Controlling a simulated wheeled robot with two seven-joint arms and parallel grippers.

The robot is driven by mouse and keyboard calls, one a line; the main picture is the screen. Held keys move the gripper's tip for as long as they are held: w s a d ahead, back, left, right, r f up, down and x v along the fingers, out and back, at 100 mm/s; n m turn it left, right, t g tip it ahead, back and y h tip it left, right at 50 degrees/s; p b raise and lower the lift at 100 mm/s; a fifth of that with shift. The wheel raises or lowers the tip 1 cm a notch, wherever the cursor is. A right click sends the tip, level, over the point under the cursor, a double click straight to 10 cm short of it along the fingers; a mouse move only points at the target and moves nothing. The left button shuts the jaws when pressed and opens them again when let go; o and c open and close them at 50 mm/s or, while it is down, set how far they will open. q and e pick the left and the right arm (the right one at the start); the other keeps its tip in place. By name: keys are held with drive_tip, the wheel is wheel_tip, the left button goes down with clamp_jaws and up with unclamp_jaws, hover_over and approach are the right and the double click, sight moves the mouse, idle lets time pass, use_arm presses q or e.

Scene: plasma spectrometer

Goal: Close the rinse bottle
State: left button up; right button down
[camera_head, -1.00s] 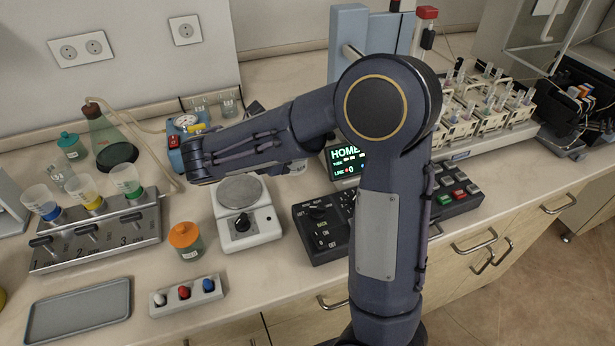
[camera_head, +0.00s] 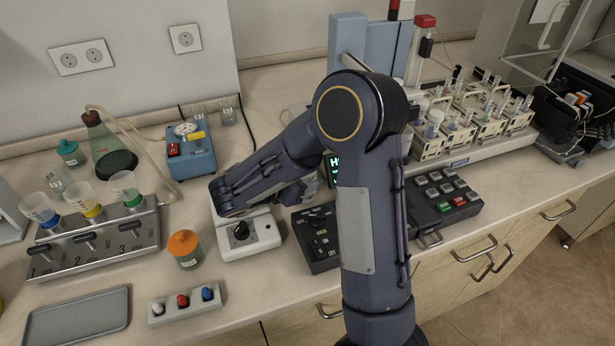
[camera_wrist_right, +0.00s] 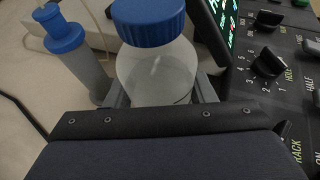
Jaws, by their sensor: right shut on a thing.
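A clear bottle with a ribbed blue cap (camera_wrist_right: 150,22), seemingly the rinse bottle (camera_wrist_right: 155,75), stands in the middle of the right wrist view. The cap is over its mouth; I cannot tell whether it is screwed tight. My right gripper (camera_wrist_right: 162,90) is shut on the bottle body, with a grey finger at each side, below the cap. In the head view my right arm hides most of the gripper and bottle. My left gripper is not in view.
A blue-topped cylinder (camera_wrist_right: 75,60) stands close left of the bottle. A black control panel (camera_wrist_right: 265,75) lies close on its right. In the head view, an orange-lidded jar (camera_head: 185,250), a white hotplate-like unit (camera_head: 250,238) and a switch strip (camera_head: 185,302) are nearby.

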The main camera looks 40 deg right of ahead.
drive_tip(key=shift+d+f, duration=0.25)
drive_tip(key=shift+d, duration=0.25)
drive_tip(key=shift+a+f, duration=0.15)
drive_tip(key=shift+f, duration=0.2)
drive_tip(key=shift+f, duration=0.1)
drive_tip(key=shift+f, duration=0.15)
drive_tip(key=c, duration=0.6)
unclamp_jaws()
drive_tip(key=shift+c, duration=0.2)
drive_tip(key=shift+r, duration=0.3)
drive_tip(key=v, duration=1.2)
drive_tip(key=shift+b, duration=0.3)
